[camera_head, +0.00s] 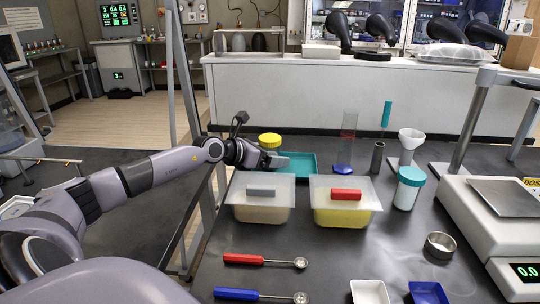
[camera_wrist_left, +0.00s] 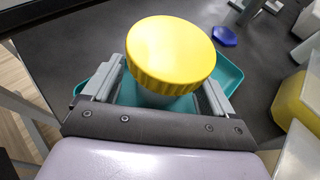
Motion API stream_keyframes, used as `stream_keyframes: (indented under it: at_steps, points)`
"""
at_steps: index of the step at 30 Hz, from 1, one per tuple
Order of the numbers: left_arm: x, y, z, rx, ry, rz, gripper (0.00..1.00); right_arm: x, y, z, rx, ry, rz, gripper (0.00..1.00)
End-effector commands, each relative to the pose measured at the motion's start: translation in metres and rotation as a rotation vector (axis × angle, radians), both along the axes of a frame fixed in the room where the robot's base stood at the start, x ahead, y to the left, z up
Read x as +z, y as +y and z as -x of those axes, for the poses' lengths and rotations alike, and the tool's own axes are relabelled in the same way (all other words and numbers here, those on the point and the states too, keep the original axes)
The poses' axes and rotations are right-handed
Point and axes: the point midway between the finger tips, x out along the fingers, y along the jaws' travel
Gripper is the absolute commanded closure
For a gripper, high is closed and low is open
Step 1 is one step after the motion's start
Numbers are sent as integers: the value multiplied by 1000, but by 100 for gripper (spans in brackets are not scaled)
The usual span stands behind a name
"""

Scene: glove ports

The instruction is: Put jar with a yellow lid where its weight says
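The jar with a yellow lid (camera_head: 270,141) stands upright at the left end of the teal tray (camera_head: 304,166). Its lid (camera_wrist_left: 170,52) fills the middle of the left wrist view, with a pale body below. My left gripper (camera_head: 268,158) is at the jar, with one finger on each side of it. The fingers look spread, with slivers of teal showing between them and the jar body. Contact is hard to judge under the lid. The scale (camera_head: 505,197) stands at the right with an empty plate; its display (camera_head: 527,271) reads 0.0. My right gripper is out of view.
Two lidded tubs, one with a grey handle (camera_head: 261,191) and one with a red handle (camera_head: 346,195), stand in front of the tray. A teal-lidded jar (camera_head: 408,187), a funnel stand (camera_head: 410,142) and a metal bowl (camera_head: 440,245) are right. Scoops (camera_head: 265,260) lie near the front.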

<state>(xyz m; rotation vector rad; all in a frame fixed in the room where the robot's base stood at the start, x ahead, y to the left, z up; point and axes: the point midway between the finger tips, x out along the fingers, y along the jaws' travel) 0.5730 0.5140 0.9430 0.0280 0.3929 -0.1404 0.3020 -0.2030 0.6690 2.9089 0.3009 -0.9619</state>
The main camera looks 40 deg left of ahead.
Motion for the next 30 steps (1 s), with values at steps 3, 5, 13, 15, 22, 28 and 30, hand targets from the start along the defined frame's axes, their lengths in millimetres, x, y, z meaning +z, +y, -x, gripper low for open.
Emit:
stream_keyframes:
  at_steps: [3,5,13,15,22,28,30]
  points:
    - [0,0,0,0,0,0,14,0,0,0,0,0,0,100]
    - [2,0,0,0,0,0,14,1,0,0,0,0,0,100]
    - [7,5,15,3,2,-5,14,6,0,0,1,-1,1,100]
    - [11,5,21,1,3,-5,14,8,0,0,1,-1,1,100]
    - [17,7,37,-1,3,0,14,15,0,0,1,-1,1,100]
    - [22,8,48,-1,2,0,14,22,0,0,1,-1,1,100]
    - [23,8,51,-2,4,-2,14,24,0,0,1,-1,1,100]
